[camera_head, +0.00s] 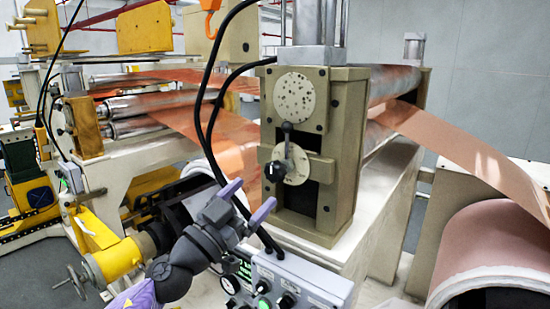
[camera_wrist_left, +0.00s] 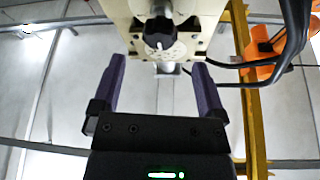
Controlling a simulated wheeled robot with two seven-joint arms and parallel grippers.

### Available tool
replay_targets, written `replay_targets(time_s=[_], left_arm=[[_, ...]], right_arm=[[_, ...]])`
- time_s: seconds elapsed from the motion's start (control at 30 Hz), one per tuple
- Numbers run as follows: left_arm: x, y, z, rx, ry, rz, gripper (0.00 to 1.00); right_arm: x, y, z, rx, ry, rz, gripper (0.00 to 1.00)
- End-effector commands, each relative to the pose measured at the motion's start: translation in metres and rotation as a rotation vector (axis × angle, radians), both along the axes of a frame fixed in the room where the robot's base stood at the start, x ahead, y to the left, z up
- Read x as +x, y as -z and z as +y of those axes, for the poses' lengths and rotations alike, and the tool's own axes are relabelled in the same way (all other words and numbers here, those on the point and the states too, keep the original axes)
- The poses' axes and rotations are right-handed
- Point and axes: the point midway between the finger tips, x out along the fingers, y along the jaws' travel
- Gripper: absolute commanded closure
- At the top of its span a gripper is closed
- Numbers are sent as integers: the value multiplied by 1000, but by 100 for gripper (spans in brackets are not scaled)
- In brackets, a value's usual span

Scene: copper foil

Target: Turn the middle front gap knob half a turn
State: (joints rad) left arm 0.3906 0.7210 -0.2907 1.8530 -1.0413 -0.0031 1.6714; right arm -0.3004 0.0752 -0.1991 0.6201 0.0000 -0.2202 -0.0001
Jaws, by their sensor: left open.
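A black knob with a pale mark (camera_head: 275,171) sits on the front of the beige roller stand (camera_head: 342,150), beside the lower speckled round plate (camera_head: 298,163). I take it as the gap knob. My left gripper (camera_head: 248,199), with purple fingers, is open and empty, below and a little left of the knob. In the left wrist view a black knob (camera_wrist_left: 158,34) shows beyond the fingertips, roughly centred between the two fingers of the gripper (camera_wrist_left: 158,64) and apart from them. My right gripper is not in view.
A dark lever (camera_head: 287,140) stands just above the knob. Black cables (camera_head: 211,110) hang close to the left of the stand. A control box with small knobs (camera_head: 300,283) is below my gripper.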

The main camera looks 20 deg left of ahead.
Motion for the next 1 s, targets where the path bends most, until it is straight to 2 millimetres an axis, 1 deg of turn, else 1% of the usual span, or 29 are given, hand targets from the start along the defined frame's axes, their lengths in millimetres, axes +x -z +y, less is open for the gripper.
replay_targets(time_s=[0.03,0.1,0.2,0.3,0.43,0.67,0.7,0.87,0.9,0.97,1.0], left_arm=[[11,-11,-5,-4,-1,-3,7],[25,-15,-11,-6,0,-2,7],[40,-20,-19,-3,0,0,7],[51,-23,-23,-4,-1,0,7],[58,-25,-26,-2,-1,2,7],[58,-25,-26,-2,-1,3,7],[58,-25,-26,-2,-1,3,16],[58,-25,-26,-2,-1,3,49],[58,-25,-26,-2,-1,3,58],[58,-25,-26,-2,-1,3,71],[58,-25,-26,-2,-1,3,79]], right_arm=[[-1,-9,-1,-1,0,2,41],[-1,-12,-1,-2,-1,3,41],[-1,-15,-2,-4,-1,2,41],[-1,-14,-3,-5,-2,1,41],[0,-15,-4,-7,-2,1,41],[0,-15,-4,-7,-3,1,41],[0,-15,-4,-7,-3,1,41],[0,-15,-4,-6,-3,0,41],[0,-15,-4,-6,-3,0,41],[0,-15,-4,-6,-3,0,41],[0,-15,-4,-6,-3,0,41]])
